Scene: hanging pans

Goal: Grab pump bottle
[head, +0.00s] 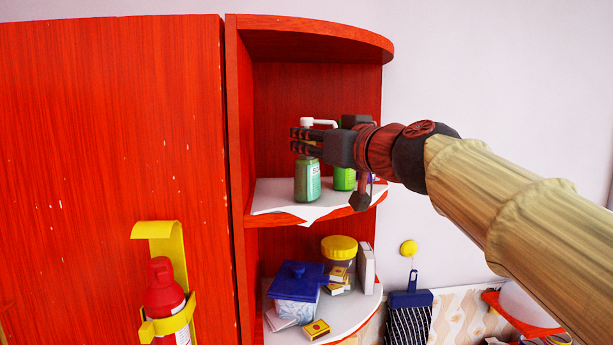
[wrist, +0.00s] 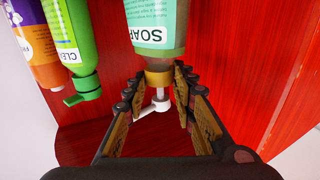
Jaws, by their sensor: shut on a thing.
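The pump bottle (head: 307,183) is pale green with a white pump and a SOAP label. It stands upright at the front left of the upper shelf of the red cabinet. In the wrist view the pump bottle (wrist: 155,28) appears upside down, with its yellowish collar and white pump between the fingers. My gripper (head: 305,142) comes in from the right and is shut on the bottle's neck, just below the pump head. The fingers (wrist: 162,88) lie on both sides of the collar. They hide part of the neck in the head view.
A bright green bottle (head: 344,180) stands close right of the pump bottle; an orange and purple bottle (wrist: 35,45) is beyond it. The cabinet's side wall (head: 240,130) is left. A blue-lidded box (head: 298,283) and yellow-lidded jar (head: 339,250) stand on the shelf below.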

